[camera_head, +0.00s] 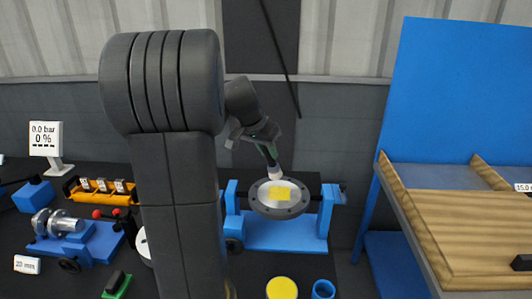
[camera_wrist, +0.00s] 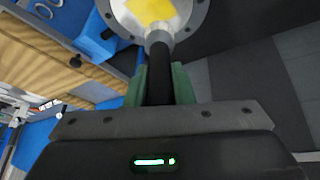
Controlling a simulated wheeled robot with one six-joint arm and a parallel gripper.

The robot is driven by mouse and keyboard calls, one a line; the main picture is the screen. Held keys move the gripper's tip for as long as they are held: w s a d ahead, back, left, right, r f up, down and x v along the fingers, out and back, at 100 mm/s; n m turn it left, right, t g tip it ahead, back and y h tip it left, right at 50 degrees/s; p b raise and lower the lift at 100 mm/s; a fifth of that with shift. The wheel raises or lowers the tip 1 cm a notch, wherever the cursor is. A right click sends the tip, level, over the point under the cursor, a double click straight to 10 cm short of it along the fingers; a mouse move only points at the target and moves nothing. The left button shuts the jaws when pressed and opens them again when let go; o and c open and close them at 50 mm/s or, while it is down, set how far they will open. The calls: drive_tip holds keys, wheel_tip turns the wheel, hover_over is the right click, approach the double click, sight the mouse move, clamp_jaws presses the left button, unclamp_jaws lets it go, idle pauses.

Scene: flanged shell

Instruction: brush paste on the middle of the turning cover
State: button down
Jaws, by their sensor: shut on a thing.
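The cover (camera_head: 270,209) is a round grey disc with bolt holes around its rim. It sits on a blue stand, and a yellow patch (camera_head: 280,193) lies on its middle. In the wrist view the cover (camera_wrist: 197,14) shows at the top, cut off by the edge, with the yellow patch (camera_wrist: 150,10) on it. My gripper (camera_head: 266,143) is shut on a brush with a dark handle (camera_wrist: 159,75) and a pale tip (camera_head: 275,173). The tip is at the cover's far part, close to the yellow patch; whether it touches is unclear.
A wooden bench (camera_head: 450,225) with a blue panel (camera_head: 462,90) stands at the right. A yellow-topped pot (camera_head: 282,288) and a blue ring (camera_head: 323,289) are at the front. A gauge sign (camera_head: 45,138), an orange rack (camera_head: 100,190) and a blue pump-like unit (camera_head: 68,240) are at the left.

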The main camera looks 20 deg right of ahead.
drive_tip(key=shift+r+p, duration=0.65)
drive_tip(key=shift+r, duration=0.7)
drive_tip(key=shift+s+f, duration=0.1)
drive_tip(key=shift+f, duration=0.05)
